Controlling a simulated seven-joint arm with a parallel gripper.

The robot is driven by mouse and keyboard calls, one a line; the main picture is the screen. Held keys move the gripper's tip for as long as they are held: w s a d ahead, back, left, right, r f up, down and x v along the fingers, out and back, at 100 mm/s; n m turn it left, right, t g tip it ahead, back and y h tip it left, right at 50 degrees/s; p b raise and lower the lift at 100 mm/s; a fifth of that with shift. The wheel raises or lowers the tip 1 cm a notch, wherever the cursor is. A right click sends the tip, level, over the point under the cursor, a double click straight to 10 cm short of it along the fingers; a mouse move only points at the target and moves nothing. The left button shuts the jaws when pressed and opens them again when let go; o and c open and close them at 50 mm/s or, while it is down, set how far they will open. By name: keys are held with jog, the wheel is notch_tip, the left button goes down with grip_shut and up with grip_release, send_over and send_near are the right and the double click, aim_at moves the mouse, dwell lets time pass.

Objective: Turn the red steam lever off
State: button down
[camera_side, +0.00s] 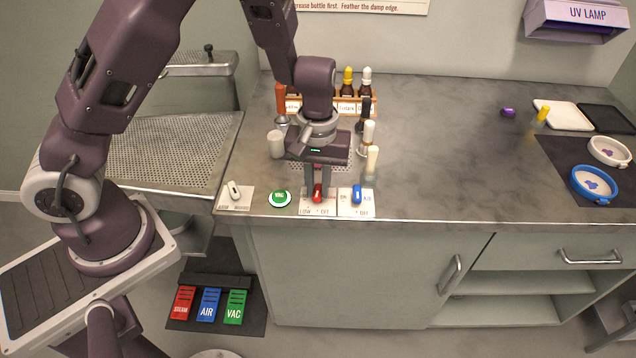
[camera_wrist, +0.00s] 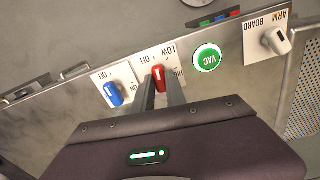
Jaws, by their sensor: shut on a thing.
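The red steam lever (camera_side: 317,194) stands on a white plate at the counter's front edge, with LOW and OFF lettering beside it. In the wrist view the red lever (camera_wrist: 159,79) shows between my two finger ends. My gripper (camera_side: 318,186) reaches down from above and is shut on the lever; its fingers (camera_wrist: 162,88) also show in the wrist view. The fingers hide part of the lever and its plate, and I cannot tell exactly which mark it points to.
A blue lever (camera_side: 356,194) on its own plate stands close on the right. A green VAC button (camera_side: 280,198) and the arm-board switch (camera_side: 234,191) are on the left. Bottles and brushes (camera_side: 368,133) stand close behind my gripper. The counter's right middle is clear.

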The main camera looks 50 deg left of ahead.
jog(key=shift+n, duration=0.5)
dwell(0.3)
jog(key=c, duration=1.4)
grip_release()
jog(key=shift+o, duration=0.2)
jog(key=shift+r, duration=0.1)
